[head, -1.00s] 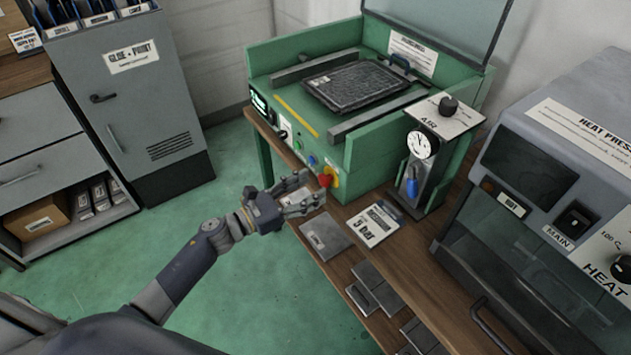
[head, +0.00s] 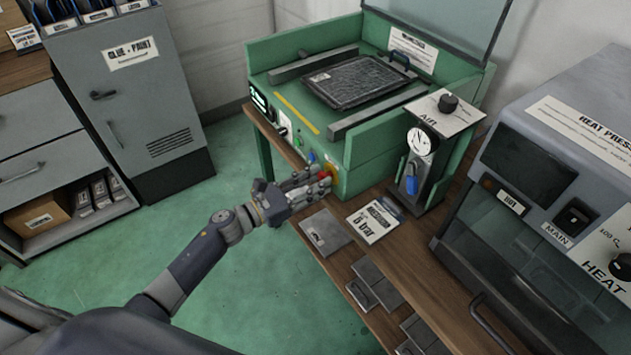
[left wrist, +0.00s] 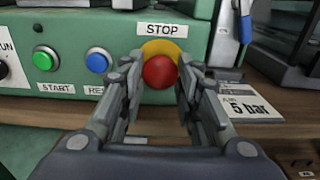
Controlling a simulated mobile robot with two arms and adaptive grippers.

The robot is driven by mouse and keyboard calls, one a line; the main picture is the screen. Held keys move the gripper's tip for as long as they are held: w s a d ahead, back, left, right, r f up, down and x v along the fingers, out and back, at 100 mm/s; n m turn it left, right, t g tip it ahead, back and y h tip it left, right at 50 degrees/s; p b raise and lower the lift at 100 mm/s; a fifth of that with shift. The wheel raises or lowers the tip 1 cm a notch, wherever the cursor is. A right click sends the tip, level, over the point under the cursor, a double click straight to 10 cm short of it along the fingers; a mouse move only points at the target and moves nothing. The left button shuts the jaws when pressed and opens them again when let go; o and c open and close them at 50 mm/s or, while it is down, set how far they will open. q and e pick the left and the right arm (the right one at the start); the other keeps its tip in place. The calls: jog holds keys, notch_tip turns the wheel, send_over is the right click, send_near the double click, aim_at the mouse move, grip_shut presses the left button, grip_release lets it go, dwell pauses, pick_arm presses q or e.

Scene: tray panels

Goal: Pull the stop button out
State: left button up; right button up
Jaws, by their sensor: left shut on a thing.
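The red stop button (left wrist: 160,71) sits on a yellow disc (left wrist: 162,47) on the green machine front, under a STOP label (left wrist: 161,29). In the head view the red button (head: 325,174) is partly hidden by my fingers. My left gripper (head: 318,183) reaches it from the left. In the left wrist view the fingers of my left gripper (left wrist: 160,85) stand on both sides of the red button, shut on it. My right gripper is not in view.
A green start button (left wrist: 46,58) and a blue button (left wrist: 98,60) sit left of the stop button. A "bar" card (head: 375,218) and a grey plate (head: 325,232) lie on the wooden bench below. The air regulator (head: 421,150) stands to the right.

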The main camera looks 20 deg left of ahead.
pick_arm(q)
jog(key=shift+s+a, duration=0.35)
jog(key=o, duration=1.1)
jog(key=shift+s+a, duration=0.1)
jog(key=shift+s, duration=0.05)
jog(key=v, duration=1.2)
